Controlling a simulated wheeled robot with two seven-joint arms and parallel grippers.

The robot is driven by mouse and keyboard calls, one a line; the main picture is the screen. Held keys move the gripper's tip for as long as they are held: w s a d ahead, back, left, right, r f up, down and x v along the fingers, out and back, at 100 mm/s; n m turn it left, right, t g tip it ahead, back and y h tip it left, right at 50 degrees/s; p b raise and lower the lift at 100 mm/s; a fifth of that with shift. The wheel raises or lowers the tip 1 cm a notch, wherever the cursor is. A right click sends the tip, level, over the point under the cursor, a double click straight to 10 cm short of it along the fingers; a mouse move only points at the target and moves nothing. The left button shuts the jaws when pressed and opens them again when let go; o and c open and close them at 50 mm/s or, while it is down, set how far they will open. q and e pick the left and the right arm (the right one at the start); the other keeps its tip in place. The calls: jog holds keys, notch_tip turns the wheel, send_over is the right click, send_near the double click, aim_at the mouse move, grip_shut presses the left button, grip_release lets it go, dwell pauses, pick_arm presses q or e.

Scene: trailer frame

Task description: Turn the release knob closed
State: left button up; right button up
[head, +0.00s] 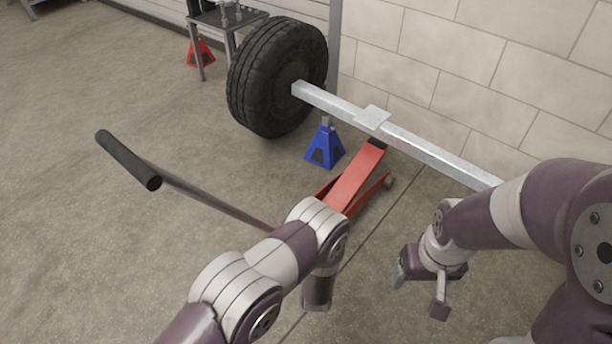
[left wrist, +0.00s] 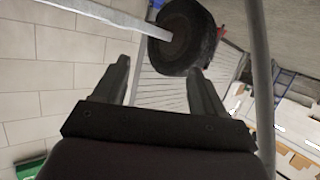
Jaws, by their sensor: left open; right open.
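The release knob cannot be made out in either view; my left arm covers part of the red floor jack (head: 357,182) in the head view. The jack's long grey handle with its black grip (head: 128,160) slopes up to the left, and its lower end goes behind my left arm. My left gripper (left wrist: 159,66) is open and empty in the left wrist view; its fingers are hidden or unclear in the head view. My right gripper (head: 420,292) is open and empty above the floor, to the right of the jack and apart from it.
A metal axle beam (head: 430,154) with a tyre (head: 278,78) crosses above the jack; the beam and tyre (left wrist: 182,37) also show in the left wrist view. A blue stand (head: 325,148) is beneath the beam. A red stand (head: 200,53) is further back.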

pick_arm(q)
jog(key=w+a+r+g+p, duration=0.1)
jog(key=a+r+g+p, duration=0.2)
jog(key=r+p, duration=0.6)
notch_tip(320, 180, up, 9)
jog(key=shift+w+a+f+g+h, duration=0.2)
jog(key=shift+g+h, duration=0.1)
jog(key=shift+g, duration=0.3)
